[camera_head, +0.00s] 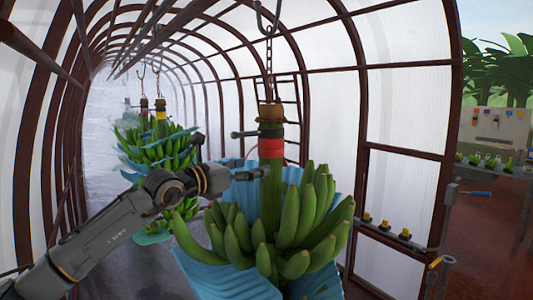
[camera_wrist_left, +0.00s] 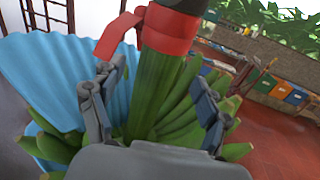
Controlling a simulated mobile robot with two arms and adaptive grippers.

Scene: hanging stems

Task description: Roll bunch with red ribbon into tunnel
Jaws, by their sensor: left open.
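The green banana bunch (camera_head: 290,225) hangs from a hook and chain (camera_head: 268,55) in the near foreground of the head view. A red ribbon (camera_head: 271,149) is wrapped around its stem (camera_head: 270,185), below a black band. A blue sheet (camera_head: 205,265) lies around the fruit. My left gripper (camera_head: 245,171) is beside the stem below the ribbon. In the left wrist view my open left gripper (camera_wrist_left: 160,85) has a finger on each side of the green stem (camera_wrist_left: 155,90); contact is unclear. The tunnel (camera_head: 204,80) has brown arches and pale translucent walls. My right gripper is not in view.
Other bunches (camera_head: 160,145) hang deeper in the tunnel at left, one with a yellow ribbon (camera_head: 160,115). A brown wall frame (camera_head: 360,150) and a low rail with yellow-topped items (camera_head: 385,226) stand at right. A work table (camera_head: 500,168) is outside at far right.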

